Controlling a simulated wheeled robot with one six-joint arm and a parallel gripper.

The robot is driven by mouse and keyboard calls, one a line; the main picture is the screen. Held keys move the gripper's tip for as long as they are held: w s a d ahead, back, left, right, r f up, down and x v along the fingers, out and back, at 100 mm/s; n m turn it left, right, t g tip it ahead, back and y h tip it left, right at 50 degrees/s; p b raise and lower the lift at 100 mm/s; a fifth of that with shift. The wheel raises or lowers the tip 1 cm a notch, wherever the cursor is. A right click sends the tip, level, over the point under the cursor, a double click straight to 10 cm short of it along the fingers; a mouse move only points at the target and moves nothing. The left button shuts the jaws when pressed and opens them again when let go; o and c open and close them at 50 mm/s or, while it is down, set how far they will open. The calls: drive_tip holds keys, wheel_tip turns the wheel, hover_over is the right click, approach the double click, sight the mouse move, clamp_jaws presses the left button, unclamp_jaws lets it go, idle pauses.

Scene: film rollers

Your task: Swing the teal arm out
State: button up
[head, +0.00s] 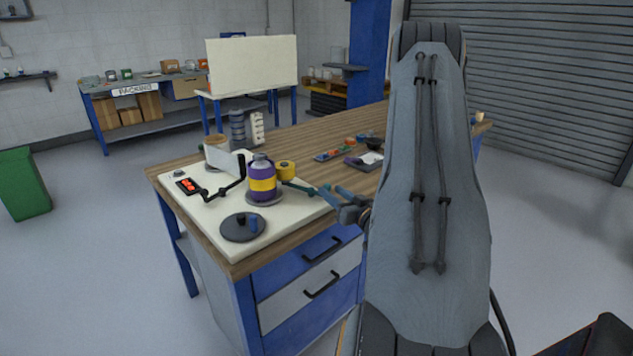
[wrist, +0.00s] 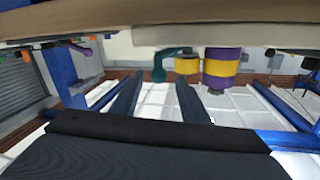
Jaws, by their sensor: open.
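The teal arm (head: 299,187) lies low over the cream board, running from beside a yellow roller (head: 286,170) toward my gripper. In the wrist view, which looks upside down, the teal arm (wrist: 159,66) shows between my finger tips, with the yellow roller (wrist: 187,66) just right of it. My gripper (head: 334,191) is open and empty at the right edge of the board. Its two dark fingers (wrist: 158,82) stand apart in the wrist view. I cannot tell whether either finger touches the teal arm.
A purple and yellow roller (head: 262,181) stands left of the yellow one. A black crank-like arm (head: 224,190) is at left. Small trays (head: 336,154) lie behind my gripper.

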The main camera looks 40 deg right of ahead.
drive_tip(key=shift+w+d+p, duration=0.2)
drive_tip(key=shift+w+p, duration=0.05)
drive_tip(key=shift+w, duration=1.05)
drive_tip(key=shift+w+d+p, duration=0.15)
drive_tip(key=shift+w+p, duration=0.1)
drive_tip(key=shift+w, duration=1.1)
drive_tip(key=shift+w+d+p, duration=0.2)
drive_tip(key=shift+w+p, duration=0.05)
drive_tip(key=shift+w, duration=1.05)
clamp_jaws()
